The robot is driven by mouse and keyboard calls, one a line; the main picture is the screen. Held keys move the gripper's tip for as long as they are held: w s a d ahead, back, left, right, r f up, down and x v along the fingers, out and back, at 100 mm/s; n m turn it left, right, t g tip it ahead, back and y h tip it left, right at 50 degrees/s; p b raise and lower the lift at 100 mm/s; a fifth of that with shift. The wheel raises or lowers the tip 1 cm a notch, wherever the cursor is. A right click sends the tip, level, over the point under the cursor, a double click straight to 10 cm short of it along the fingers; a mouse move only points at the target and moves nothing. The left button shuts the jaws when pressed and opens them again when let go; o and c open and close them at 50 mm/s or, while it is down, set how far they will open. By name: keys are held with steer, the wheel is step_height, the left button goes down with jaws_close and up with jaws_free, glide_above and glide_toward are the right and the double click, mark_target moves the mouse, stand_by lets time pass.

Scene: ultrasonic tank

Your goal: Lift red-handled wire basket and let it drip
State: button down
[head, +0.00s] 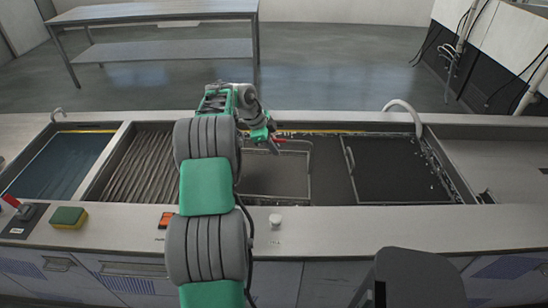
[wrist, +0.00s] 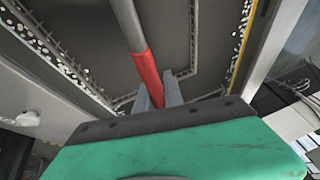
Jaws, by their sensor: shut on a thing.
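My gripper (head: 271,138) is over the tank (head: 330,200), near its back edge. In the wrist view its fingers (wrist: 158,98) are shut around the red handle (wrist: 147,70), which continues into a grey metal bar. In the head view, a little of the red handle (head: 279,141) shows beside the fingers. The wire basket (head: 310,172) shows as a thin rectangular outline at the dark tank surface; my arm covers its left part. I cannot tell how far the basket is submerged, or whether it drips.
A second wire outline (head: 349,165) lies to the right in the tank. A ribbed bay (head: 140,165) and a blue bath (head: 60,160) are at left. A curved pipe (head: 405,108) rises behind.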

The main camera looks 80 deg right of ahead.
step_height(320, 180, up, 18)
steer(key=p, duration=0.8)
steer(key=shift+f, duration=0.25)
stand_by(5.3)
